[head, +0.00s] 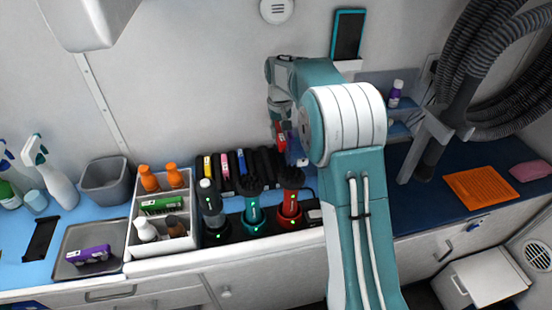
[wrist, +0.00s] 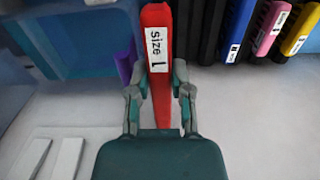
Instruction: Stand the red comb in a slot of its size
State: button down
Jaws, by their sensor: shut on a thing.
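My gripper (wrist: 160,80) is shut on the red comb (wrist: 156,22), which bears a white "Size L" label. In the head view the comb (head: 281,136) is partly hidden by my arm and shows near the right end of a black slotted rack (head: 228,190). In the wrist view dark slots of the rack (wrist: 210,30) lie just right of the comb. I cannot tell whether the comb touches the rack. A yellow comb (head: 207,167), a pink comb (head: 224,170) and a blue comb (head: 241,162) stand in the rack; dark slots to their right look empty.
Three grooming tools, black (head: 211,205), teal (head: 252,207) and red (head: 290,205), stand in front of the rack. A grey bottle caddy (head: 133,218) is to the left. A blue shelf (head: 390,103) with a purple bottle (head: 396,92) is to the right. The dark blue counter right of my arm has bare room.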

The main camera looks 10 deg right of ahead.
jog(key=f, duration=0.3)
jog(key=shift+s+d+f, duration=0.1)
jog(key=shift+d+f, duration=0.25)
jog(key=shift+d, duration=0.05)
jog(key=a+f, duration=0.2)
jog(key=f, duration=0.1)
jog(key=shift+a+f, duration=0.25)
jog(key=shift+a, duration=0.15)
jog(key=f, duration=0.1)
jog(key=d+f, duration=0.1)
jog(key=f, duration=0.1)
jog(key=shift+d+f, duration=0.25)
jog(key=shift+d, duration=0.15)
jog(key=c, duration=0.8)
grip_release()
jog(key=shift+a, duration=0.45)
